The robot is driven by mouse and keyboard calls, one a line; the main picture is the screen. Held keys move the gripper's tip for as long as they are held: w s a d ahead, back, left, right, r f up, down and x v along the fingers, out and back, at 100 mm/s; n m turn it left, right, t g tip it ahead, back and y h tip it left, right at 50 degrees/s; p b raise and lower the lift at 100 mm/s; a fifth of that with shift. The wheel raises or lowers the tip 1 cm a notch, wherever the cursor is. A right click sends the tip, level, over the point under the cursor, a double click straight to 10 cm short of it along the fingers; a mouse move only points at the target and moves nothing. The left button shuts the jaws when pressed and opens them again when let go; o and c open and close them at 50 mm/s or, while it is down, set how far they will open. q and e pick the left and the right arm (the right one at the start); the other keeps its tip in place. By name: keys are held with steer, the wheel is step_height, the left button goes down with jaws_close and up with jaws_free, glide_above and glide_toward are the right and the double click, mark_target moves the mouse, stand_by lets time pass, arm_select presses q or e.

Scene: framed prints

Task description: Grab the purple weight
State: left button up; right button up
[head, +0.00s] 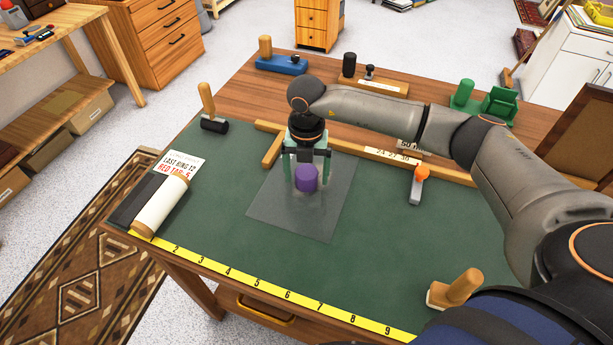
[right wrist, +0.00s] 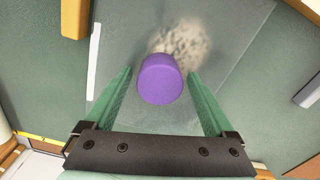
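The purple weight (head: 306,178) is a short purple cylinder. It stands on a grey translucent sheet (head: 268,208) on the green table mat. My right gripper (head: 307,180) is above and around it, pointing down. In the right wrist view, the weight (right wrist: 160,79) sits between the two green fingers of my right gripper (right wrist: 160,85), with a gap visible on the left side and a smaller one on the right. The fingers are open. The weight's base is partly hidden by the fingers in the head view. My left gripper is not in view.
A wooden frame strip (head: 272,150) lies behind the sheet. A paper roll (head: 160,205) lies at the left, and a yellow ruler (head: 260,283) runs along the front edge. The mat in front of the sheet is clear.

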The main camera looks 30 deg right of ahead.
steer(key=c, duration=1.3)
jaws_close()
steer(key=shift+w+r, duration=0.1)
